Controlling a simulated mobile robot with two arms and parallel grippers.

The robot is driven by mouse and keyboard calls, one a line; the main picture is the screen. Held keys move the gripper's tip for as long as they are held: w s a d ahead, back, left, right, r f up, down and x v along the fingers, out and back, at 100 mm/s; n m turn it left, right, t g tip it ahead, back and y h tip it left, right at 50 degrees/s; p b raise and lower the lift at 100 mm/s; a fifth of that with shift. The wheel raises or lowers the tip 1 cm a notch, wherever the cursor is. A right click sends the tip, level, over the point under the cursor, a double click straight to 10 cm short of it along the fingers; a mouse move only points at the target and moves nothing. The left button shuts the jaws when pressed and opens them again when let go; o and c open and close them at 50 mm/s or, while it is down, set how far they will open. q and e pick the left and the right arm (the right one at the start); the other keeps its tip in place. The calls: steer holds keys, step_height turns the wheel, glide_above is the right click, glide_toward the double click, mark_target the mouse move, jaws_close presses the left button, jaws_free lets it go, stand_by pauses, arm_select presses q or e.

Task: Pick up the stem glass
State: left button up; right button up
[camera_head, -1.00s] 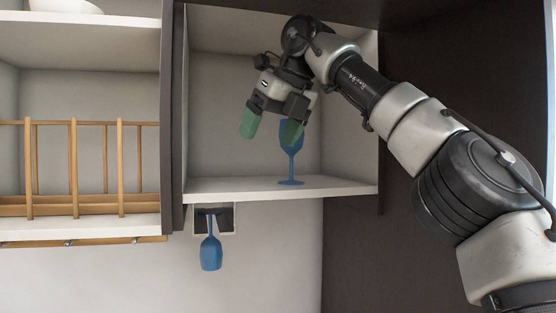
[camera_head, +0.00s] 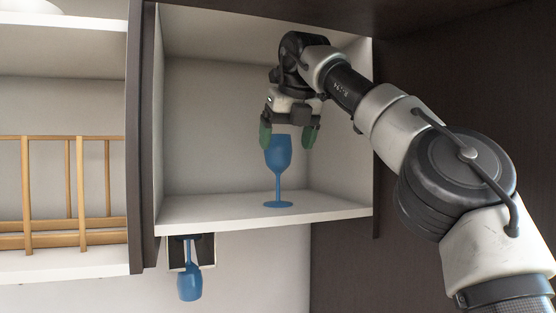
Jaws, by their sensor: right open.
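A blue stem glass (camera_head: 278,158) stands upright on the white floor of the open cabinet compartment, near its front edge. My right gripper (camera_head: 287,137) is in the compartment just above the glass, pointing down. Its two green fingertips are apart, one at the upper left of the bowl and one to its right, with nothing held between them. Whether the fingers touch the glass cannot be told. A second blue stem glass (camera_head: 190,284) hangs upside down under the cabinet from a dark holder. My left gripper is not in view.
The compartment's left wall (camera_head: 145,130) and its floor (camera_head: 225,212) bound the space around the glass. A wooden rack (camera_head: 82,190) stands on the shelf at left, with a white bowl (camera_head: 30,6) above. The compartment floor beside the glass is clear.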

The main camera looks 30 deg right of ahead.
mark_target(277, 142)
steer(key=w+p, duration=0.3)
steer(key=shift+w+d+r, duration=0.15)
steer(key=shift+d+r, duration=0.15)
steer(key=shift+w+d+f, duration=0.25)
steer(key=shift+w+f, duration=0.4)
steer(key=shift+w, duration=0.1)
steer(key=shift+w+f, duration=0.1)
steer(key=shift+f, duration=0.1)
steer(key=shift+c, duration=0.3)
steer(key=c, duration=1)
steer(key=shift+r+p, duration=0.15)
steer(key=shift+p, duration=0.2)
steer(key=shift+c, duration=0.2)
